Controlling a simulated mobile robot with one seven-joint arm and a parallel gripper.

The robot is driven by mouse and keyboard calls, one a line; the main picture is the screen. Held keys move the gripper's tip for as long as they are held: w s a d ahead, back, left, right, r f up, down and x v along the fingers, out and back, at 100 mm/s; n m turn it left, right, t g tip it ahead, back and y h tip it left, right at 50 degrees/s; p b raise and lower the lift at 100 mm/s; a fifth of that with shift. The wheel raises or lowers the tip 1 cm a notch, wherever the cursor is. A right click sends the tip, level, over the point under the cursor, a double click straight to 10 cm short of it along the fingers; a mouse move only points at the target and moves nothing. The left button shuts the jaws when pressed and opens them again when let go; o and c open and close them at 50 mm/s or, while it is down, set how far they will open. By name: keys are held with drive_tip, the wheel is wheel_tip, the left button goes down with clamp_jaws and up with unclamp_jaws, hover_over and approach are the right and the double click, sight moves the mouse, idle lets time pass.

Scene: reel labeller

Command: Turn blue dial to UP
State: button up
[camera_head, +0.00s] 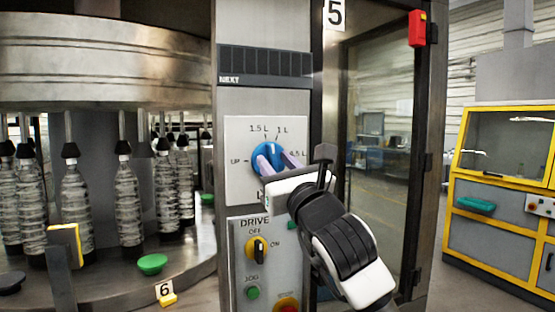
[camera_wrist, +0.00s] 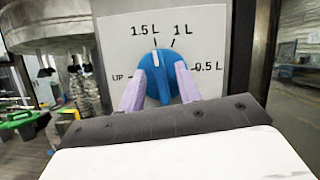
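The blue dial (camera_head: 266,151) is on a white panel (camera_head: 237,133) marked UP, 1.5 L, 1 L and 0.5 L. In the wrist view the dial (camera_wrist: 157,80) has a white mark near its top, in line with the 1.5 L tick. UP is at the dial's left. My gripper (camera_wrist: 160,76) is at the dial with its two pale purple fingers apart, one on each side of the dial's middle. My gripper also shows in the head view (camera_head: 276,160). Whether the fingers touch the dial is not clear.
Below is a DRIVE panel with a black-and-yellow OFF/ON switch (camera_head: 257,249) and a green JOG button (camera_head: 252,293). A carousel with several bottles (camera_head: 130,200) stands left. A glass door (camera_head: 375,150) is right, with a yellow-framed machine (camera_head: 500,190) beyond.

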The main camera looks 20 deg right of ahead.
clamp_jaws()
